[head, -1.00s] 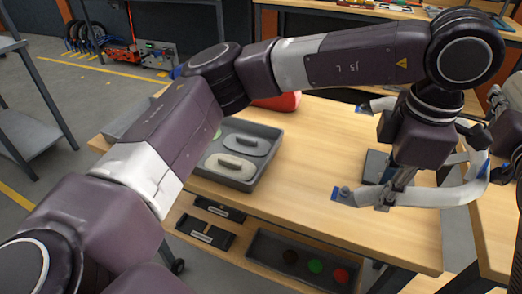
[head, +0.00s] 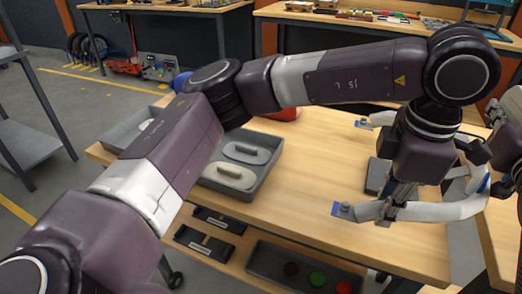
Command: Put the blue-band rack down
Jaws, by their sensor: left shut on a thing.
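The blue-band rack (head: 452,209) is a pale grey curved frame with blue bands near its ends. One end (head: 343,210) points left over the front of the wooden table, and another (head: 364,123) shows farther back. My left gripper (head: 398,205) is shut on its near side from above. I cannot tell whether the rack touches the tabletop. My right gripper (head: 474,150) is at the right edge by the rack's right side. Its fingers are small and partly hidden, so its opening and any contact are unclear.
A dark grey block (head: 376,175) lies on the table (head: 300,190) by the rack. A grey tray (head: 262,186) with handled pale pieces stands to the left. A lower shelf holds dark bins (head: 262,262). The table's middle is clear.

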